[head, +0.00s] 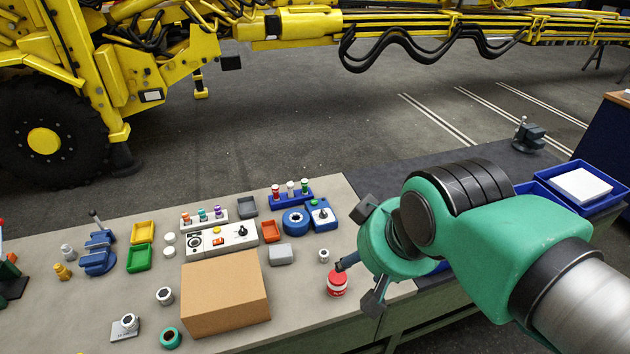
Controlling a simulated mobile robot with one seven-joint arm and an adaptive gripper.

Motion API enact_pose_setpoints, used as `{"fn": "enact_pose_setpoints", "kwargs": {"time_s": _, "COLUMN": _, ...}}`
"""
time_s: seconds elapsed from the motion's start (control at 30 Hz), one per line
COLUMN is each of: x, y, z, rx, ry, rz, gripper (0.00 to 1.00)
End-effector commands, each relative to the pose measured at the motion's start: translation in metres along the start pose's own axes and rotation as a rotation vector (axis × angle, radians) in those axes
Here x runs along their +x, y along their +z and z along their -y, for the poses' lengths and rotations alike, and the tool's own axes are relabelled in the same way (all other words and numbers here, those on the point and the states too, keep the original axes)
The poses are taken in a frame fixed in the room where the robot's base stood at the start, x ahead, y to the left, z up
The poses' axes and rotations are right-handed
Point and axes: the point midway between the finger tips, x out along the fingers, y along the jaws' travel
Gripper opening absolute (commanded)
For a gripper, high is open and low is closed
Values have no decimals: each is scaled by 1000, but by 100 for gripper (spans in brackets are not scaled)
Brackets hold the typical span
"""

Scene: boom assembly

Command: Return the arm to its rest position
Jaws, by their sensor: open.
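My arm, with green and black joints, reaches in from the right side of the head view. My gripper (359,270) is at its end, over the right part of the light workbench (60,325). Its dark fingers are spread and nothing shows between them.
A cardboard box (225,292) stands mid-bench. Around it are a white control panel (222,240), a blue vise (98,252), yellow (143,232) and green trays (138,257), and several small parts. A blue bin (580,188) is at right. A yellow machine (110,75) stands beyond open floor.

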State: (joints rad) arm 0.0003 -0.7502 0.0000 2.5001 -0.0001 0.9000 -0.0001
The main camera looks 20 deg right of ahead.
Motion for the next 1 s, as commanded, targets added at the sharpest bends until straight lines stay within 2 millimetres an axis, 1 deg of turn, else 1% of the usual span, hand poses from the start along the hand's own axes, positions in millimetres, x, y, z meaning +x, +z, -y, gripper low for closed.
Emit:
{"fn": "enact_pose_setpoints", "kwargs": {"time_s": 0.4, "x": 48, "y": 26, "z": 0, "rx": 0, "ry": 0, "rz": 0, "gripper": 53}}
{"fn": "enact_pose_setpoints", "kwargs": {"time_s": 0.5, "x": 56, "y": 30, "z": 0, "rx": 0, "ry": 0, "rz": 0, "gripper": 53}}
{"fn": "enact_pose_setpoints", "kwargs": {"time_s": 0.63, "x": 60, "y": 32, "z": 0, "rx": 0, "ry": 0, "rz": 0, "gripper": 53}}
{"fn": "enact_pose_setpoints", "kwargs": {"time_s": 1.0, "x": 59, "y": 32, "z": 0, "rx": 0, "ry": 0, "rz": 0, "gripper": 53}}
